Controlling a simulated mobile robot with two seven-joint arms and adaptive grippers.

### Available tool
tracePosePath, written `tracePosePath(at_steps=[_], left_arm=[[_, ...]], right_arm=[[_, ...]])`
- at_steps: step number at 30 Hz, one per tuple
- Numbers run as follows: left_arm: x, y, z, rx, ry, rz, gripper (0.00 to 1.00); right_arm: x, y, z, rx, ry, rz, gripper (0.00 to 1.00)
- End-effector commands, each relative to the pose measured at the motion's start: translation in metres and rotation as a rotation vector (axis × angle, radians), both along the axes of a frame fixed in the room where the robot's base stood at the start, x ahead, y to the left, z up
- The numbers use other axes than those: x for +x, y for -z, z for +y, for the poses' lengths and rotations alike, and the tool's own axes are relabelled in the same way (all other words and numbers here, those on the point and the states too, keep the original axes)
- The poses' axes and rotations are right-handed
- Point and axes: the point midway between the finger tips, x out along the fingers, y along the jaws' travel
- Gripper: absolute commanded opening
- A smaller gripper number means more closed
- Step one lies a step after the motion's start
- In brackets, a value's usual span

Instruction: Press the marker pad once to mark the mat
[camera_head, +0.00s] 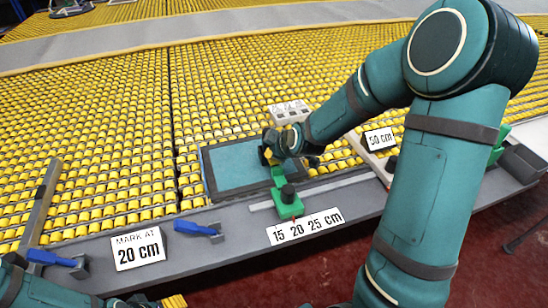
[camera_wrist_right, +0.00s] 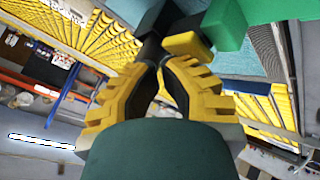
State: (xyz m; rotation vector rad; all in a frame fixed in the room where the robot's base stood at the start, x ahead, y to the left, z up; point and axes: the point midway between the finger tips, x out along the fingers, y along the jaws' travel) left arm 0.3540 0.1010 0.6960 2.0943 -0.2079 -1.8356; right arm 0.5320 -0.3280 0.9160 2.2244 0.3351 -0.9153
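The teal mat (camera_head: 228,168) lies in a grey frame on the bench. The green marker slide (camera_head: 289,208) with its black knob sits on a rail at the mat's front edge; a green arm (camera_head: 279,177) reaches from it over the mat. My right gripper (camera_head: 272,158) is low over the mat by the end of this arm and hides the marker pad. In the wrist view its yellow fingers (camera_wrist_right: 159,66) come together at the tips, close to a dark part and the green part (camera_wrist_right: 230,22). Whether they touch is unclear. My left gripper (camera_head: 140,300) is barely in view at the bottom.
A "MARK AT 20 cm" sign (camera_head: 138,249) and a "15 20 25 cm" scale (camera_head: 305,227) are on the grey front ledge. Blue-handled clamps (camera_head: 197,229) lie left of the mat. A "50 cm" label (camera_head: 380,139) is to the right. Yellow rollers surround the mat.

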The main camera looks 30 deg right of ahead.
Motion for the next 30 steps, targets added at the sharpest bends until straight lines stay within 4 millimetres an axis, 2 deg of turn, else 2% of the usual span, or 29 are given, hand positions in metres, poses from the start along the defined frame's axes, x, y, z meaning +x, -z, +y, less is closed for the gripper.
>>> tracePosePath(at_steps=[30], left_arm=[[0.0,0.0012,0.0,0.0,0.0,0.0,0.7]], right_arm=[[-0.0007,0.0098,-0.0001,0.001,0.001,0.003,0.0]])
